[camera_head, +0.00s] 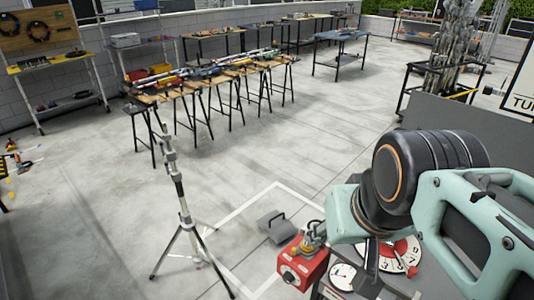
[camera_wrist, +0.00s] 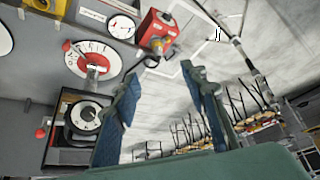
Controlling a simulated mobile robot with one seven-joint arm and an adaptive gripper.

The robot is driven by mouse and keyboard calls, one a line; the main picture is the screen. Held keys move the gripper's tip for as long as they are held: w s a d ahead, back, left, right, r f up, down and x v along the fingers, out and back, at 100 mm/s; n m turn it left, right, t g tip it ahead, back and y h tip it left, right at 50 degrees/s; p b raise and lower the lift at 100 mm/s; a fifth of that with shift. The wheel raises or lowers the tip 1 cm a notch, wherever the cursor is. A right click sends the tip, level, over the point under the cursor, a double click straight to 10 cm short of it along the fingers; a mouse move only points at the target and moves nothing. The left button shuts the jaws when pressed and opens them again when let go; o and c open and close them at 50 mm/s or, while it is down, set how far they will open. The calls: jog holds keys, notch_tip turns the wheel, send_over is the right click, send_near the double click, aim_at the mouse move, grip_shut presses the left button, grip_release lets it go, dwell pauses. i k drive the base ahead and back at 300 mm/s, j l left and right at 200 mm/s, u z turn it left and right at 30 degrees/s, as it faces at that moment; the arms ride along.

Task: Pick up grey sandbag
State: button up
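The grey sandbag (camera_head: 275,228) lies on the concrete floor in the head view, with a dark loop handle on its top. It sits inside a white line outline, just left of the red box. My gripper shows in the wrist view (camera_wrist: 163,78) with its two fingers spread apart and nothing between them. The head view shows my arm at the right, above the panel; the fingers are not clear there. My gripper is apart from the sandbag. A small dark handle shape shows in the upper right of the wrist view, but I cannot tell whether it belongs to the sandbag.
A red box (camera_head: 300,268) stands beside the sandbag, near a panel with dials (camera_head: 395,256). A tripod stand (camera_head: 185,215) stands left of the sandbag. Workbenches (camera_head: 215,75) line the back. The floor between is mostly clear.

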aim_at(277, 223)
jog(key=u, duration=1)
jog(key=i+j+u, duration=0.15)
jog(key=u, duration=0.3)
jog(key=i+u, duration=0.25)
jog(key=u, duration=0.2)
jog(key=i+z, duration=0.2)
jog(key=i, duration=1)
jog(key=i+u, duration=0.35)
jog(key=i, duration=0.85)
jog(key=i+z, duration=0.2)
jog(key=i, duration=0.35)
jog(key=i+j+z, duration=0.2)
jog(key=i, duration=0.35)
jog(key=i+l+z, duration=0.1)
jog(key=i+z, duration=1.5)
